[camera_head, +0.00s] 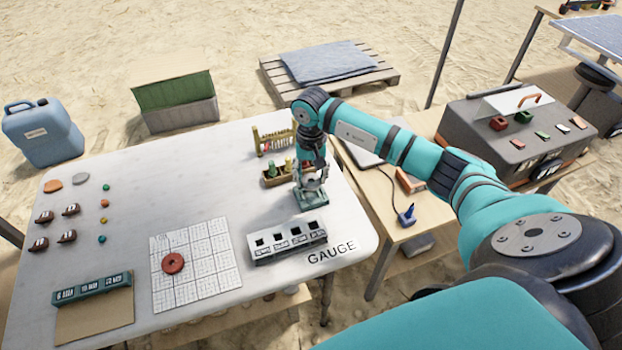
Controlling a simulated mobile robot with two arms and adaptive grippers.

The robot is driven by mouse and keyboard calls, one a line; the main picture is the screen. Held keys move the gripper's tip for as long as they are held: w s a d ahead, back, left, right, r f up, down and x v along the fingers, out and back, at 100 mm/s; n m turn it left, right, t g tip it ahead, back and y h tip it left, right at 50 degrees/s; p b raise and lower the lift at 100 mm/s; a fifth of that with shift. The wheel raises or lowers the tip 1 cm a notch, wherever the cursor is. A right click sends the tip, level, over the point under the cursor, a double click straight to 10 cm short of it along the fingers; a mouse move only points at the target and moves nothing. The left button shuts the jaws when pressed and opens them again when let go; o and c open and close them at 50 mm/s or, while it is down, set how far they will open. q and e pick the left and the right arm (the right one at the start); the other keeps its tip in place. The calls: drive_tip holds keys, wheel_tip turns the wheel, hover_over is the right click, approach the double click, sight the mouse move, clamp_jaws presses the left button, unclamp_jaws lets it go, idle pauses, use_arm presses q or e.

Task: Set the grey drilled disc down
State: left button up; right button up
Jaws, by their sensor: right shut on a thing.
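My right gripper (311,188) points down just above a small green stand (311,199) near the right side of the white table. It is shut on a small grey thing, taken as the grey drilled disc; the fingers mostly hide it, and I cannot tell whether it touches the stand. Another flat grey disc (81,178) lies at the table's far left beside an orange disc (53,186). My left gripper is not in view.
A white block with square holes (287,243) stands in front of the green stand, by the word GAUGE. Behind are a wooden tray with small bottles (275,179) and a rack (272,140). A red ring (173,263) lies on a grid sheet (208,272). The table's middle is clear.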

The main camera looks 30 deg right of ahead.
drive_tip(key=shift+s+a+f, duration=0.1)
drive_tip(key=shift+s+f, duration=0.05)
drive_tip(key=shift+f, duration=1.05)
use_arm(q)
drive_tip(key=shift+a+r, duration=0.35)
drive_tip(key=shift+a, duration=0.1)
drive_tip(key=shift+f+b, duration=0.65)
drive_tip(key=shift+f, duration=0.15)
use_arm(e)
drive_tip(key=shift+f, duration=0.65)
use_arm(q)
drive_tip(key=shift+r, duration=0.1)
use_arm(e)
drive_tip(key=o, duration=1.3)
drive_tip(key=shift+c, duration=0.2)
